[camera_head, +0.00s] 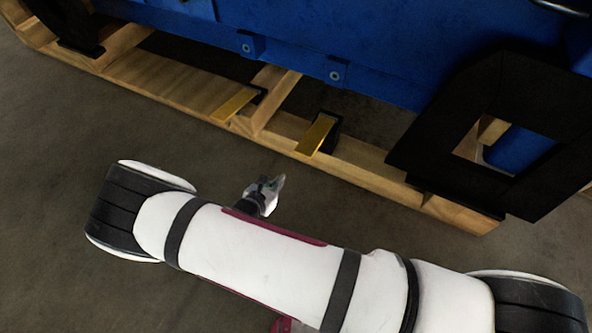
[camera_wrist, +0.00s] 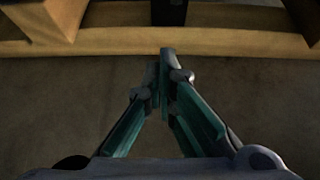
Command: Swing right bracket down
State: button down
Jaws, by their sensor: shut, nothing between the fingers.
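The right bracket (camera_head: 317,134) is a flat gold bar with a black mount at its far end, lying slantwise over the front beam of a wooden pallet in the head view. A similar left bracket (camera_head: 235,104) sits further left along the same beam. My gripper (camera_head: 281,180) is over the floor in front of the beam, below and left of the right bracket and apart from it. In the wrist view my gripper (camera_wrist: 165,55) has its fingertips together, empty, pointing towards the beam.
The wooden beam (camera_head: 360,174) runs along the pallet's near side under a blue engine body (camera_head: 330,35) with small lugs. A large black frame (camera_head: 450,115) stands at the right end. Bare grey floor (camera_head: 60,140) lies in front of the pallet.

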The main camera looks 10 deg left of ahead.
aim_at(296, 150)
jog(key=b+x, duration=0.4)
jog(key=x, duration=0.6)
jog(key=r, duration=0.4)
jog(key=shift+w+d+b, duration=0.2)
jog(key=shift+w+b, duration=0.1)
jog(key=shift+w, duration=0.05)
jog(key=shift+g, duration=0.4)
jog(key=r+p, duration=0.2)
jog(key=w+r+p, duration=0.1)
jog(key=r+p, duration=0.1)
jog(key=p, duration=0.1)
jog(key=shift+d+r+p, duration=0.15)
jog(key=shift+r+p, duration=0.1)
jog(key=shift+p, duration=0.1)
jog(key=shift+f, duration=0.15)
